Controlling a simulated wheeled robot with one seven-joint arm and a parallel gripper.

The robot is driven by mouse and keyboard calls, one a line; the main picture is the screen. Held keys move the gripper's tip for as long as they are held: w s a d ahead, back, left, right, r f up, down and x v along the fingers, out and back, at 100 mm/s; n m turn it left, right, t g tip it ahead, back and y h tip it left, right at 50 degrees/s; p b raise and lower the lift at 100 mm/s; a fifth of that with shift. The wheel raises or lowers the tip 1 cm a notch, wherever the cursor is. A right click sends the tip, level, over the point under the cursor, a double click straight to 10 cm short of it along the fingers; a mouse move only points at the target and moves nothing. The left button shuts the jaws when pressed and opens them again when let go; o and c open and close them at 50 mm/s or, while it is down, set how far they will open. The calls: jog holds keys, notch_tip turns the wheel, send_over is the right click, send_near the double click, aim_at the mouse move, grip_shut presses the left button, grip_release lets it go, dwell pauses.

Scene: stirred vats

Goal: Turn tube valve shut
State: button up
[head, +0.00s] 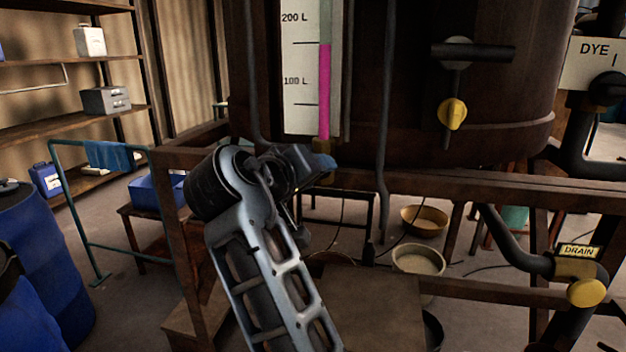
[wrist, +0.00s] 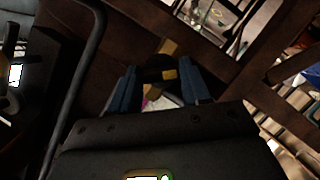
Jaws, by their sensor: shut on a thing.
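The sight tube (head: 325,90) with pink liquid stands in front of a white scale marked 100 L and 200 L. Its liquid reaches about midway between the two marks. The tube valve (head: 323,146) sits at the foot of the tube, partly hidden behind my gripper (head: 322,166). In the wrist view the valve's dark handle with a yellow patch (wrist: 169,75) lies between the two blue fingers of my gripper (wrist: 158,82). The fingers are shut on this handle. The handle's exact angle is hard to tell.
The large dark vat (head: 400,80) rises behind a brown beam frame (head: 460,183). A yellow-knobbed valve (head: 452,113) is on the vat, and a drain valve (head: 586,292) is at lower right. Bowls (head: 418,259) stand below. Blue barrels (head: 45,260) and a green rail (head: 78,215) are at left.

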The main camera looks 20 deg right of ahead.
jog(key=shift+s+d+m+t+y+b, duration=0.1)
jog(key=shift+m+t+y+b, duration=0.3)
jog(key=shift+m+y+b, duration=0.75)
jog(key=shift+m+t+y+b, duration=0.45)
jog(key=shift+m+y, duration=0.3)
jog(key=shift+m, duration=0.9)
jog(key=o, duration=1.1)
jog(key=shift+c, duration=0.2)
jog(key=shift+r, duration=0.1)
jog(key=v, duration=0.7)
jog(key=shift+s+b, duration=0.35)
